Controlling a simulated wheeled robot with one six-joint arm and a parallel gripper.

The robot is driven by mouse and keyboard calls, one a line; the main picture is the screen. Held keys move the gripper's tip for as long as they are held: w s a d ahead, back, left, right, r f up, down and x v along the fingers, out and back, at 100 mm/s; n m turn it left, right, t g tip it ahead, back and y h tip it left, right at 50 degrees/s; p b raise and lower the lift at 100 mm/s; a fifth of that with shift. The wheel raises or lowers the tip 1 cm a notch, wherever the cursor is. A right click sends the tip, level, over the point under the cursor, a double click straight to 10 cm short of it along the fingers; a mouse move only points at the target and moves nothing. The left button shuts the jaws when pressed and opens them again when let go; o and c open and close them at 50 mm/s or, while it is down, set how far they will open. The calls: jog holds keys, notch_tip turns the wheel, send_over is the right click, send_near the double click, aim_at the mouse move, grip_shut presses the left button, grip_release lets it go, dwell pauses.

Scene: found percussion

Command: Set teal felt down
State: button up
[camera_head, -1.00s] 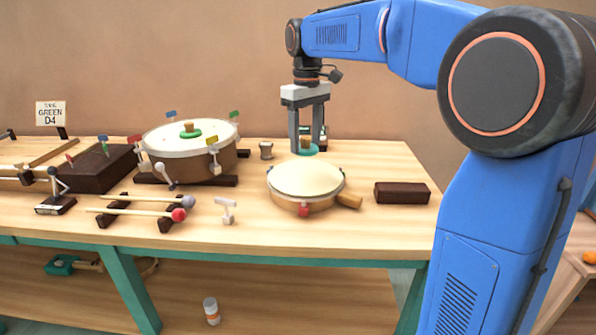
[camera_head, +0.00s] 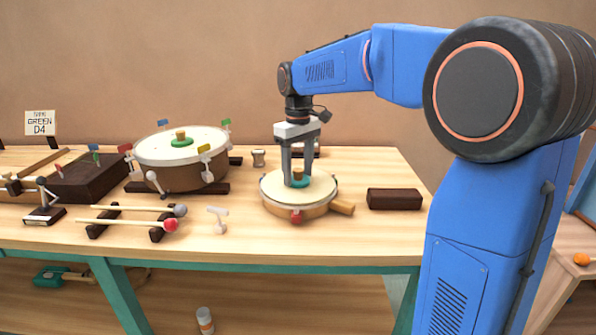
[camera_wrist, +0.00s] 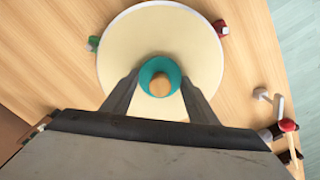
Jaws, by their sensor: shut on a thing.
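The teal felt (camera_head: 299,181) is a small round disc with a wooden knob on top. My gripper (camera_head: 298,178) is shut on it, fingers pointing down over the small pale drum (camera_head: 323,188). In the wrist view the teal felt (camera_wrist: 146,72) sits between the two fingertips, in front of the cream drumhead (camera_wrist: 120,50). The felt is at or just above the drumhead; I cannot tell if it touches.
A larger drum (camera_head: 178,177) with a green felt (camera_head: 182,142) on its head stands at left. A dark brown block (camera_head: 394,199) lies right of the small drum. Mallets (camera_head: 130,222) rest on dark stands at the front left. A small T-shaped key (camera_head: 219,219) stands between.

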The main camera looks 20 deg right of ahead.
aim_at(298, 169)
jog(key=o, duration=1)
jog(key=shift+f, duration=0.1)
jog(key=shift+o, duration=0.2)
notch_tip(298, 169, up, 12)
jog(key=s+d+f+m+t, duration=0.1)
jog(key=s+d+f, duration=0.15)
jog(key=s, duration=0.65)
jog(key=s+d+f+m+t, duration=0.15)
jog(key=s+f, duration=0.25)
jog(key=s, duration=0.6)
jog(key=s+d+f+m+t, duration=0.2)
jog(key=s+d+f+m, duration=0.1)
jog(key=s+f, duration=1.1)
jog(key=shift+s+f, duration=0.25)
jog(key=shift+f, duration=0.1)
